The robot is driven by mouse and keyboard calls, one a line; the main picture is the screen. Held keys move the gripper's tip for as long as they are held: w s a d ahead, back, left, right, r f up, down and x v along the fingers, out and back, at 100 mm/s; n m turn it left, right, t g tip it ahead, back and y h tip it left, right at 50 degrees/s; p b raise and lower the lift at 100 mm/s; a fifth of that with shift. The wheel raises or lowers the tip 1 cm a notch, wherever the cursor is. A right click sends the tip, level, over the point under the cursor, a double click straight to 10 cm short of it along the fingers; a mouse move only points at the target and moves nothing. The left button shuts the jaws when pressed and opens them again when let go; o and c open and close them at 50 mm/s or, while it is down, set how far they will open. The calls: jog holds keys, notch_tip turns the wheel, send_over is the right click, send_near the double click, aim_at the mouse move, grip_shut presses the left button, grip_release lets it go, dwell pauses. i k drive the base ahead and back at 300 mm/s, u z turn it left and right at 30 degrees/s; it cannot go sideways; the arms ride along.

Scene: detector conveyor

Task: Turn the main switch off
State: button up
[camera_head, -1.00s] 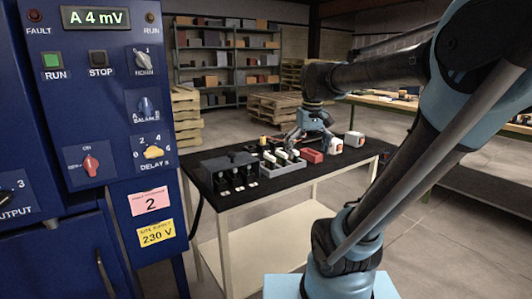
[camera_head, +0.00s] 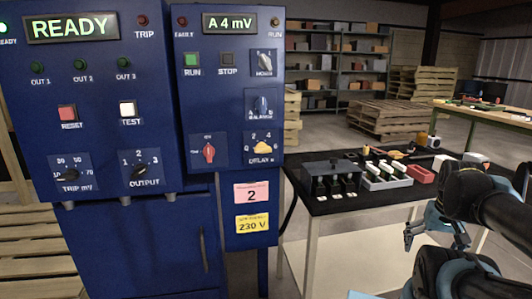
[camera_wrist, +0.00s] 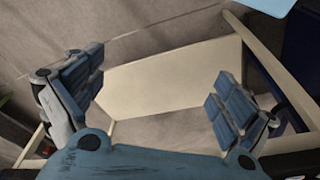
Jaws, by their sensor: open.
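The small lettering is blurred now. My gripper (camera_head: 436,238) is at the lower right, well right of the panel, in front of the black-topped table. It is apart from the switch. In the wrist view my gripper (camera_wrist: 155,92) has its two fingers wide apart with nothing between them. The switch is not in the wrist view.
Close to the switch are the yellow delay knob (camera_head: 263,144), the blue balance knob (camera_head: 262,106) and the green run button (camera_head: 192,60). The black-topped table (camera_head: 325,206) with small parts stands right of the cabinet. A lower cabinet door has a handle (camera_head: 204,250).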

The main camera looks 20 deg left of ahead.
aim_at(208, 151)
jog(key=u, duration=2.9)
jog(key=k, duration=0.75)
jog(key=u, duration=0.5)
